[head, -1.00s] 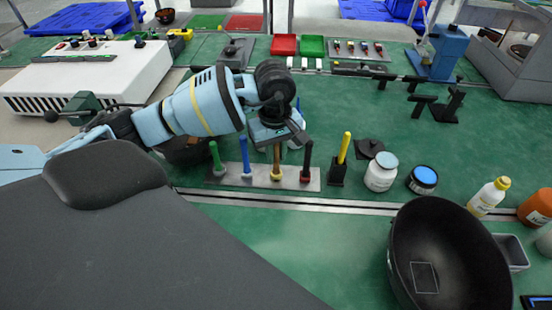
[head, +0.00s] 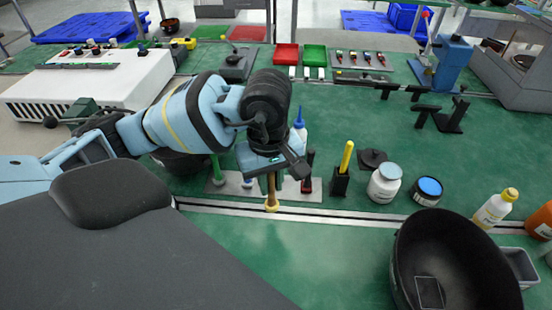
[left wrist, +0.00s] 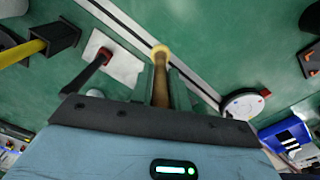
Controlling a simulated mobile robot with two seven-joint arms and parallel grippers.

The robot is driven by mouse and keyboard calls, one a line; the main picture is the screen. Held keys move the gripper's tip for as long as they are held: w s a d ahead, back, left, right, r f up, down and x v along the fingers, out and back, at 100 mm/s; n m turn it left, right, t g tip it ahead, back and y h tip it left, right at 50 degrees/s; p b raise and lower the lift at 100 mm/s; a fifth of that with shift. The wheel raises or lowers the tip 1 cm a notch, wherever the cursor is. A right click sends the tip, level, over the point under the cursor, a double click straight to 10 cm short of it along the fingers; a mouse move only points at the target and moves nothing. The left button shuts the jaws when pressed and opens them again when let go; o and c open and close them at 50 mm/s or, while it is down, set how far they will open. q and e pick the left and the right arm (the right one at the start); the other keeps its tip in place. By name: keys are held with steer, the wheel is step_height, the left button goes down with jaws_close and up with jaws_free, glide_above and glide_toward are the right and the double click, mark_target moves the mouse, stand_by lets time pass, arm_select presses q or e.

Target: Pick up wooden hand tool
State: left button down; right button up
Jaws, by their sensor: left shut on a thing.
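The wooden hand tool (head: 272,196) has a brown shaft and a pale yellow-tan end. It hangs below my left gripper (head: 270,174) in the head view, in front of the metal holder plate (head: 228,186). In the left wrist view the wooden tool (left wrist: 160,74) is between the fingers of my left gripper (left wrist: 160,88), which are shut on it. Its upper part is hidden by the gripper. It looks lifted clear of the plate, with its lower end over the metal rail. My right gripper is not in view.
A yellow-handled tool (head: 346,157) stands in a black block to the right. A white jar (head: 384,184) and a large black bowl (head: 450,265) are further right.

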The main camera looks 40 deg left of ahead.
arm_select(q)
steer(key=s+d, duration=0.3)
steer(key=s, duration=0.2)
steer(key=shift+s+d+r, duration=0.15)
steer(key=shift+s+r, duration=0.15)
steer(key=shift+s, duration=0.05)
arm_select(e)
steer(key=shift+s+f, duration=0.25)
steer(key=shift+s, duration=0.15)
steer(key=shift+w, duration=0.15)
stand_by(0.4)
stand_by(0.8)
